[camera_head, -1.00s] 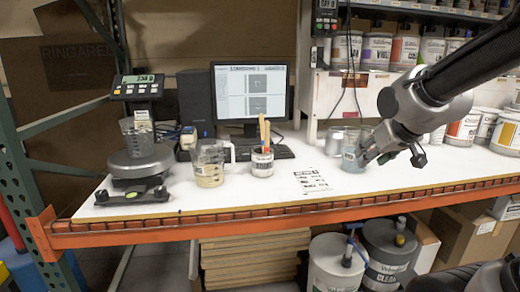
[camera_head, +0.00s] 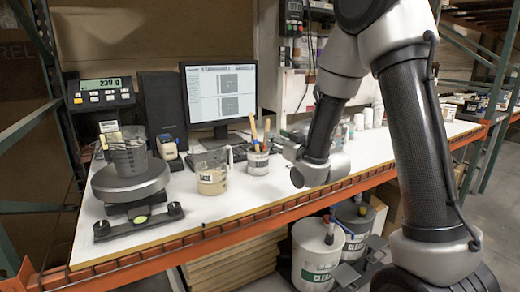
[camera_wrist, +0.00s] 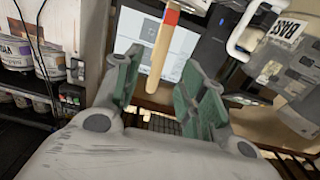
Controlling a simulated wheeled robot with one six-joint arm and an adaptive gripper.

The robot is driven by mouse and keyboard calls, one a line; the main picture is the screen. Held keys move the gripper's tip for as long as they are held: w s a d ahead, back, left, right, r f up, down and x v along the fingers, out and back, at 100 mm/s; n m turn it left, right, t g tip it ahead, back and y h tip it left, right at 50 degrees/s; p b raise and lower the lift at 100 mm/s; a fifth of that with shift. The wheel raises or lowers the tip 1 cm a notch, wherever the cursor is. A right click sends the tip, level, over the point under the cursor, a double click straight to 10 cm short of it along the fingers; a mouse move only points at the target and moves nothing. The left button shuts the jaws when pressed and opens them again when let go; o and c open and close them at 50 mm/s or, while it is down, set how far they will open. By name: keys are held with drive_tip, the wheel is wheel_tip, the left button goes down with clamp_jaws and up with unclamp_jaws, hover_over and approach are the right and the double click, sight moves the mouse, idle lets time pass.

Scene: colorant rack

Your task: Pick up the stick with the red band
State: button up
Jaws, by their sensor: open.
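In the wrist view, one tan wooden stick (camera_wrist: 161,45) with a red band near the top edge of the picture passes between the fingers of my gripper (camera_wrist: 160,68). My gripper is open, with green-grey pads to either side of the stick. The stick appears apart from both pads. In the head view, sticks (camera_head: 266,133) stand in a small labelled cup (camera_head: 257,162); I cannot tell there which one has the red band. My gripper (camera_head: 292,150) is just right of the cup, partly hidden by my wrist.
A beaker (camera_head: 211,178) stands left of the cup. A scale (camera_head: 131,181) with a dark container is farther left. A monitor (camera_head: 221,92) stands behind. White containers (camera_head: 368,118) are at the right of the white table. The wrist picture seems turned upside down.

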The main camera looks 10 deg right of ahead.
drive_tip(key=x, duration=0.7)
drive_tip(key=shift+w+a+r, duration=0.1)
drive_tip(key=shift+w+a, duration=0.05)
drive_tip(key=shift+w, duration=0.25)
drive_tip(key=c, duration=0.9)
